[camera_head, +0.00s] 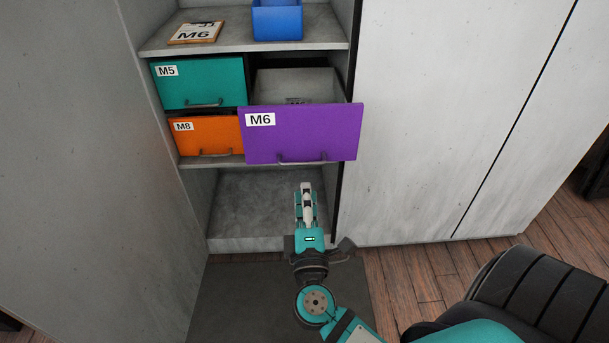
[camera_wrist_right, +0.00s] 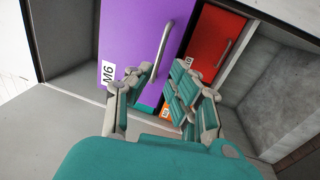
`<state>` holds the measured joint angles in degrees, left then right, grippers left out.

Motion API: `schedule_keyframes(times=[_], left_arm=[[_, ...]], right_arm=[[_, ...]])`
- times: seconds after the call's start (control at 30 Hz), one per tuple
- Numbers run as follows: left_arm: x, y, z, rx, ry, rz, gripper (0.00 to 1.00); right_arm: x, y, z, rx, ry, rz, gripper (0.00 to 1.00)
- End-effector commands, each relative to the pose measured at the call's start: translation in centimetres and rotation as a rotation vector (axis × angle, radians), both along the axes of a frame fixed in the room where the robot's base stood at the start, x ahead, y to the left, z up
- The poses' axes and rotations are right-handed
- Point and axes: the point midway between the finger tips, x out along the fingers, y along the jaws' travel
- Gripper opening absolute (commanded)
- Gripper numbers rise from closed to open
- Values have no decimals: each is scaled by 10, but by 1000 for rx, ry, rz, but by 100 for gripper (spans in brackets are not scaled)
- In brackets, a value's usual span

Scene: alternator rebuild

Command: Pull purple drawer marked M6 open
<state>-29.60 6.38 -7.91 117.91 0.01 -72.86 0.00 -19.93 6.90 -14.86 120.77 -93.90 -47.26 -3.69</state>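The purple drawer (camera_head: 305,138) marked M6 stands pulled out of the cabinet, its front well forward of the neighbouring drawers. Its bar handle (camera_head: 303,160) is along the lower edge of the front. The right wrist view shows the purple front (camera_wrist_right: 136,38) and the metal handle (camera_wrist_right: 160,50) close up. My right gripper (camera_head: 306,188) is just below the handle in the head view. In the right wrist view its fingers (camera_wrist_right: 163,82) are apart, with purple front showing between them. Whether a finger touches the handle is unclear. My left gripper is not in view.
The teal M5 drawer (camera_head: 200,85) and orange M8 drawer (camera_head: 207,138) are shut at left. A red drawer (camera_wrist_right: 215,40) shows in the wrist view. The lower compartment (camera_head: 250,200) is empty.

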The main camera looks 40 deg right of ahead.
Motion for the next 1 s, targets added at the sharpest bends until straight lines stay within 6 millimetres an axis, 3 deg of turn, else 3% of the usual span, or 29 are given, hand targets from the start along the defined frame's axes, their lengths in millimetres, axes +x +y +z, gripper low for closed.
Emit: schedule_keyframes(times=[0.27, 0.83, 0.93, 1.0], left_arm=[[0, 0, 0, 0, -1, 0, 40], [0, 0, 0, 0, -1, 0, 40], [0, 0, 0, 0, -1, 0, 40], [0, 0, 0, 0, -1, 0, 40]], right_arm=[[-26, 16, -6, 1, 0, 0, 19], [-27, 16, -6, 3, 1, -1, 19], [-28, 11, -16, 49, 20, -11, 19], [-30, 3, -36, 138, 59, -31, 19]])
